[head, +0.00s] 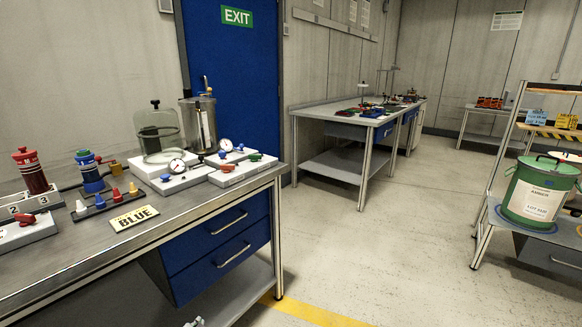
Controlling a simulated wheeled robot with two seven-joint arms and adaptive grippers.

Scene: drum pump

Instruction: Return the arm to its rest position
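A small pale grey piece (195,322) just shows at the bottom edge, in front of the left bench. It looks like the tip of my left gripper, but too little shows to tell whether it is open or shut. The rest of that arm is out of the picture. My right gripper and arm are not in view. I see nothing held.
The left metal bench (205,207) carries a red pump (31,170), a blue pump (90,171), a BLUE sign (133,217), a glass jar (157,127), a steel vessel (200,125) and gauges. A green drum (537,192) stands on a right-hand cart. Floor between is clear.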

